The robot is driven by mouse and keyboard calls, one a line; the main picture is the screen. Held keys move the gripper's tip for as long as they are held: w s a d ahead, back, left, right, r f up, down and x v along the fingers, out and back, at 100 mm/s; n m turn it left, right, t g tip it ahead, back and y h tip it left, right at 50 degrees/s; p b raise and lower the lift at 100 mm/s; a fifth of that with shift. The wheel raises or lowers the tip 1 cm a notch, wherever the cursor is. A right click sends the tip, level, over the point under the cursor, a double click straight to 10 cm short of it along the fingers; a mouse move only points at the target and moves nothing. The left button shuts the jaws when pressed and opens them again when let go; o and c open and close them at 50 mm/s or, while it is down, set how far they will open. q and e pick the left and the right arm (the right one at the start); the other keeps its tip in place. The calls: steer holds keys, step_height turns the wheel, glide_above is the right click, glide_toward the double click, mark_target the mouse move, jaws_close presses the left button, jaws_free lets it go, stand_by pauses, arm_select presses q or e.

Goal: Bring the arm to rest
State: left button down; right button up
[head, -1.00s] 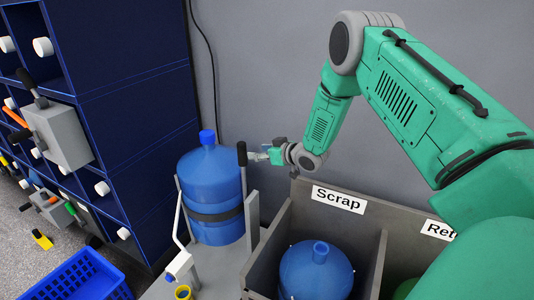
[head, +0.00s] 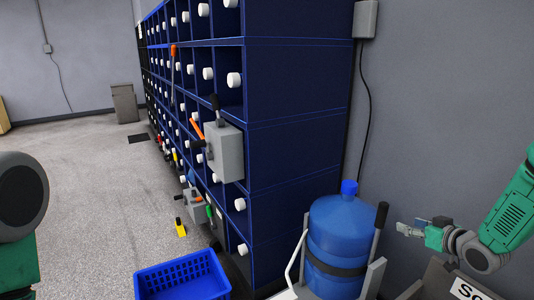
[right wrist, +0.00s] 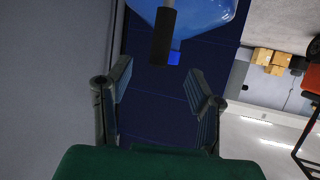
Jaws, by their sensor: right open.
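My right gripper (head: 408,229) is at the right of the head view, to the right of a blue water jug (head: 338,232) and apart from it. The right wrist view shows its two fingers (right wrist: 160,95) spread with nothing between them. Beyond them are part of the blue jug (right wrist: 205,15) and a black handle (right wrist: 163,38). My left arm shows only in part at the left edge of the head view; its gripper is out of the frame.
A dark blue shelf rack (head: 300,100) with white reels fills the middle. A grey box (head: 226,152) sticks out of its end. A blue basket (head: 182,278) is on the floor. A bin with a partly cut-off label (head: 470,291) is at lower right. Open floor (head: 95,165) lies left.

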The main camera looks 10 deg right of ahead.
steer(key=s+a+f+m+g, duration=0.1)
steer(key=s+a+f+g, duration=0.6)
steer(key=s+a+f, duration=0.9)
steer(key=s+a+f+g+h, duration=0.1)
steer(key=s+a+g, duration=0.1)
steer(key=s, duration=0.9)
steer(key=s+a+g, duration=0.3)
steer(key=s, duration=0.9)
steer(key=shift+s+a+f+g+h, duration=0.25)
steer(key=shift+a+f+g+h, duration=0.1)
steer(key=shift+f+g+h, duration=0.05)
